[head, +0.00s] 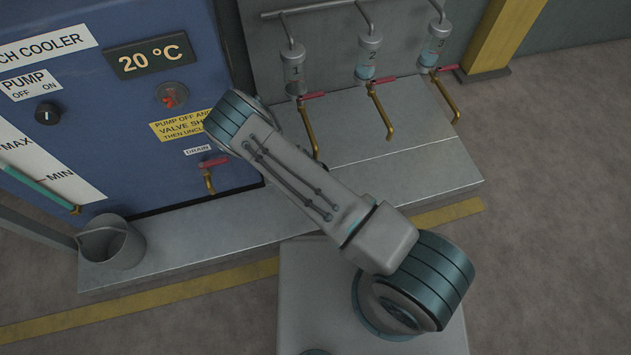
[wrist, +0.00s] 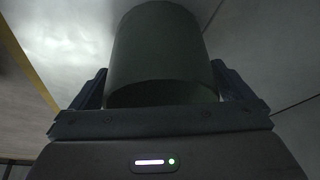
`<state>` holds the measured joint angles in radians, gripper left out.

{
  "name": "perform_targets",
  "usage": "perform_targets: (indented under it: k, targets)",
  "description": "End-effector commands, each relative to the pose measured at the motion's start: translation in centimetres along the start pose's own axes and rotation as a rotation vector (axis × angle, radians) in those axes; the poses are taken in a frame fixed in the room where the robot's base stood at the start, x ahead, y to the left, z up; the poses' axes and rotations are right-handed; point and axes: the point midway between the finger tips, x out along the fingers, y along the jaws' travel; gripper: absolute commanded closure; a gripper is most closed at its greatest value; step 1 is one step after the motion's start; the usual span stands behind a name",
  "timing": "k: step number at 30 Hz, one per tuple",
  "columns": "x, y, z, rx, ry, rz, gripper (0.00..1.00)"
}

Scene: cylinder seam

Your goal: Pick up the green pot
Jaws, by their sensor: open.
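The green pot (wrist: 158,45) shows in the wrist view as a dark green, plain-sided cylinder standing on a pale grey surface. My gripper (wrist: 160,72) is open, with one finger on each side of the pot. The pot's near edge lies close to the gripper's palm. I cannot tell whether either finger touches its wall.
A blue cooler cabinet (head: 130,90) reading 20 °C stands at the left, with a red-handled drain tap (head: 212,165). A grey bucket (head: 112,243) stands on the metal step (head: 190,255). A yellow post (head: 500,35) stands at the right.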

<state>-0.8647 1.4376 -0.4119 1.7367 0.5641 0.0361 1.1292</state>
Motion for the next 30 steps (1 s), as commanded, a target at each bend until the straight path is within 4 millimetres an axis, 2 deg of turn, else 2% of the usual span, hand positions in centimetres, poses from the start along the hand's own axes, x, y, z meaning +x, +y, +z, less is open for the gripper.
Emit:
perform_targets:
  k: [5, 10, 12, 30]
  targets:
    - [-0.04, 0.00, -0.06, 0.001, 0.000, 0.000, 0.00]
    - [-0.04, 0.01, -0.07, 0.001, 0.000, 0.000, 0.44]
    - [-0.05, 0.00, -0.09, 0.002, 0.001, 0.000, 0.51]
    - [-0.55, 0.50, -0.61, 0.009, 0.001, 0.003, 0.51]
